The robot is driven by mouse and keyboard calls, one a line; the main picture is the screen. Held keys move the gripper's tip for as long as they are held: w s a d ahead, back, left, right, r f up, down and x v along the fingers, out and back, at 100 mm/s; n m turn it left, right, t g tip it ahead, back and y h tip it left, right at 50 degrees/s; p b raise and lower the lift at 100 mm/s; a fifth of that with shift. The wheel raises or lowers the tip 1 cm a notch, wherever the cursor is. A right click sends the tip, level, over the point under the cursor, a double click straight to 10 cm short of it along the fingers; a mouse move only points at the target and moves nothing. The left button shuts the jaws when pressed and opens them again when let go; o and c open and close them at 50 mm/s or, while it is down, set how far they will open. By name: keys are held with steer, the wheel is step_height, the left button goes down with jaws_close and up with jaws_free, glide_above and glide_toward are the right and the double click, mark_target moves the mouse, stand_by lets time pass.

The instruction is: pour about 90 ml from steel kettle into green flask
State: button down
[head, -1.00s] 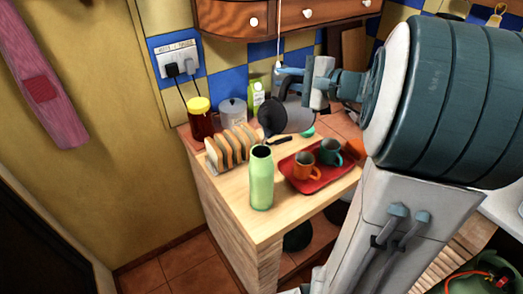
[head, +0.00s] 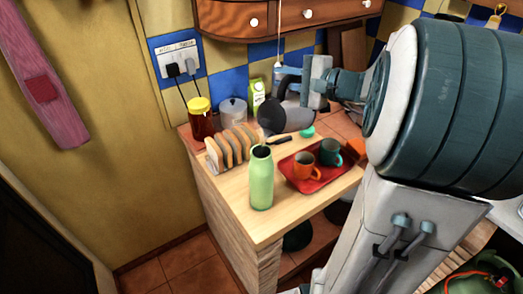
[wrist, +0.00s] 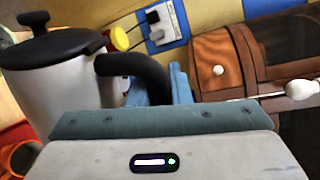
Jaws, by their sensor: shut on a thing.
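The steel kettle (head: 298,118) has a grey body and a black lid (head: 271,116). It is held above the counter, behind the green flask, and looks tilted in the head view. My gripper (head: 291,80) is shut on its black handle (wrist: 140,70). The wrist view shows the kettle (wrist: 55,95) at the left, beside my fingers. The green flask (head: 261,185) stands upright and open-topped near the counter's front edge. The kettle is apart from it. I cannot see any liquid flowing, nor the level inside the flask.
A toast rack with bread (head: 230,148) is left of the flask. A red tray (head: 303,184) with an orange mug (head: 306,166) and a teal mug (head: 330,152) is at its right. A jar (head: 200,122), canister (head: 233,112) and green carton (head: 255,95) stand behind.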

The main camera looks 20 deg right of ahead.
mark_target(294, 94)
steer(key=shift+s+a+r, duration=0.2)
steer(key=shift+a+r, duration=0.05)
steer(key=shift+a, duration=0.05)
stand_by(0.5)
steer(key=d+f+m, duration=0.1)
steer(key=w+d+f+m+b, duration=0.1)
steer(key=f, duration=0.1)
steer(key=w+d+f+m+y, duration=0.1)
steer(key=d, duration=0.1)
steer(key=shift+w+f+b, duration=0.15)
steer(key=shift+f+b, duration=0.15)
steer(key=shift+w+d+f+m, duration=0.25)
steer(key=shift+m, duration=0.35)
steer(key=shift+f, duration=0.25)
steer(key=shift+w+d+f+m+y, duration=0.15)
steer(key=shift+w+f+m+y, duration=0.05)
steer(key=shift+w+m+y, duration=0.1)
steer(key=shift+s, duration=0.2)
